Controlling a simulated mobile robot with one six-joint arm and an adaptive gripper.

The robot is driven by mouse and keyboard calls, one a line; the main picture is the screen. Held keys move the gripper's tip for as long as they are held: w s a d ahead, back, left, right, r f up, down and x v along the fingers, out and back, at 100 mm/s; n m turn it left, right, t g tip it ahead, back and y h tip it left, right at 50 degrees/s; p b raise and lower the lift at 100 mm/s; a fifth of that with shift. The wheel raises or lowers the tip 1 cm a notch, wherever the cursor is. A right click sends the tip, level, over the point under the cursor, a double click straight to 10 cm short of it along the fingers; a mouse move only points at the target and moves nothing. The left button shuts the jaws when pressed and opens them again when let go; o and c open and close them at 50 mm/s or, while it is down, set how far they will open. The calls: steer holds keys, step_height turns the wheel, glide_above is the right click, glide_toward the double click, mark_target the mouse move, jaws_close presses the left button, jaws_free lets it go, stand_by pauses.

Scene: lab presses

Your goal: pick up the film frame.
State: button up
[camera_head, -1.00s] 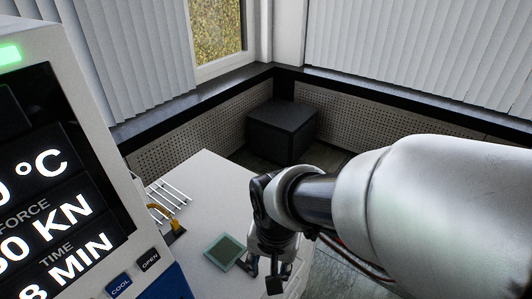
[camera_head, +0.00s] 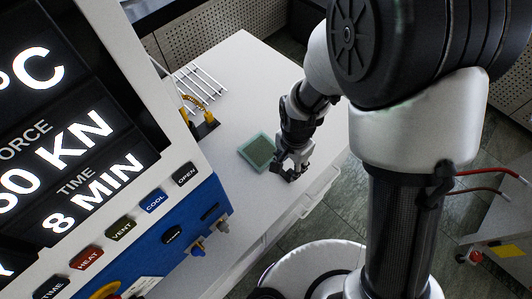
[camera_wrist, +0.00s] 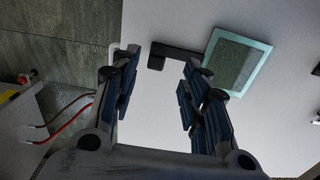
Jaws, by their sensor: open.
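The film frame (camera_head: 258,152) is a flat square with a pale teal border and a dark green-grey middle. It lies on the white tabletop (camera_head: 235,70). My gripper (camera_head: 287,170) is open and empty, just to the frame's lower right in the head view. In the wrist view the film frame (camera_wrist: 238,62) lies beyond the right finger, not between the fingers (camera_wrist: 158,78). A black L-shaped piece (camera_wrist: 178,50) reaches from the frame's near side to the space between the fingertips. It seems to touch the frame, but I cannot tell whether they are joined.
The press (camera_head: 120,190), with its screen and labelled buttons, stands at left. A wire rack (camera_head: 198,85) and a yellow-and-black item (camera_head: 203,122) lie behind the frame. The table's right edge is close to my gripper. A grey unit (camera_head: 500,225) with a red button stands at right.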

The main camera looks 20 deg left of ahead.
mark_target(290, 174)
steer(key=f+b, duration=0.1)
steer(key=f, duration=0.1)
steer(key=f+b, duration=0.1)
steer(key=f, duration=0.2)
steer(key=f+b, duration=0.1)
steer(key=f, duration=0.1)
steer(key=shift+w+d+f, duration=0.1)
steer(key=shift+d+f, duration=0.05)
steer(key=shift+d, duration=0.1)
jaws_close()
stand_by(0.3)
stand_by(0.7)
